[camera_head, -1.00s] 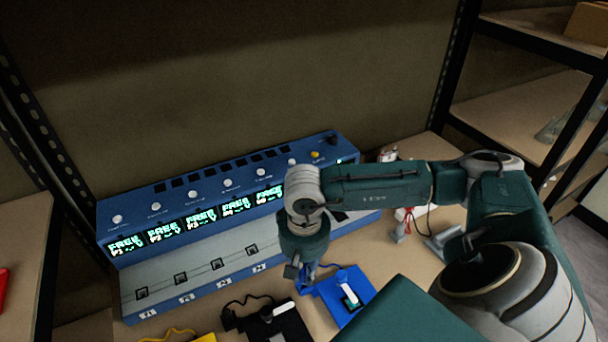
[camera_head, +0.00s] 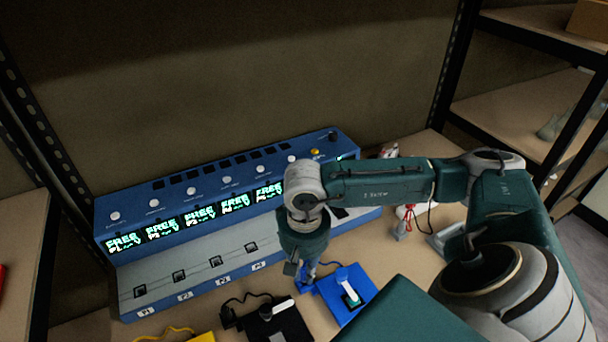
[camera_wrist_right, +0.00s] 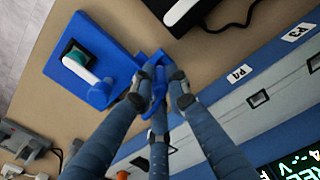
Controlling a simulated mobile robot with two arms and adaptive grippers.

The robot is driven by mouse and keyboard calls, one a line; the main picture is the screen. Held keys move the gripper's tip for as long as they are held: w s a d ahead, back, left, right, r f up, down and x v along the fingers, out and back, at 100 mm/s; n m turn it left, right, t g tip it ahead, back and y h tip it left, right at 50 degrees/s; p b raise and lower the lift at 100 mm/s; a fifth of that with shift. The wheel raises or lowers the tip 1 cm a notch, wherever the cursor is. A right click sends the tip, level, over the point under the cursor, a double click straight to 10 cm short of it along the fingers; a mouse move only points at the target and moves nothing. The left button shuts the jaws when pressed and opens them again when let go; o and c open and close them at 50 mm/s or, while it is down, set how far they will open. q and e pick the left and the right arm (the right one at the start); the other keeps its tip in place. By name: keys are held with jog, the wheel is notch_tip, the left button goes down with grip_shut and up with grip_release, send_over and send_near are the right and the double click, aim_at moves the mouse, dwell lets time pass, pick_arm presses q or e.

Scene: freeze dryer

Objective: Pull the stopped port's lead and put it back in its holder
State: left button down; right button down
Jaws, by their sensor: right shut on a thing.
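My right gripper (camera_head: 303,277) is shut on the blue lead's plug (camera_wrist_right: 157,88), which shows between its fingertips in the right wrist view. It holds the plug just in front of the blue freeze dryer console (camera_head: 125,210), beside the blue holder (camera_head: 362,285). The holder is a flat blue block with a white-and-teal piece on it; it also shows in the right wrist view (camera_wrist_right: 100,45). The plug is apart from the ports P3 and P4. Several console screens (camera_head: 198,215) read FREE; those further right are hidden by my arm. My left gripper is out of view.
A black holder (camera_head: 290,325) with its lead lies left of the blue one, and a yellow one (camera_head: 203,338) further left. A grey and red item (camera_head: 403,225) stands right of the console. Shelves (camera_head: 520,105) rise at the right.

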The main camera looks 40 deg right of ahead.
jog(key=shift+b, duration=0.65)
dwell(1.2)
jog(key=shift+f+b, duration=1.15)
jog(key=shift+b, duration=0.1)
dwell(0.3)
jog(key=c, duration=1.6)
grip_release()
jog(key=shift+c, duration=0.2)
jog(key=shift+r, duration=0.2)
notch_tip(320, 180, up, 12)
jog(key=shift+f, duration=0.15)
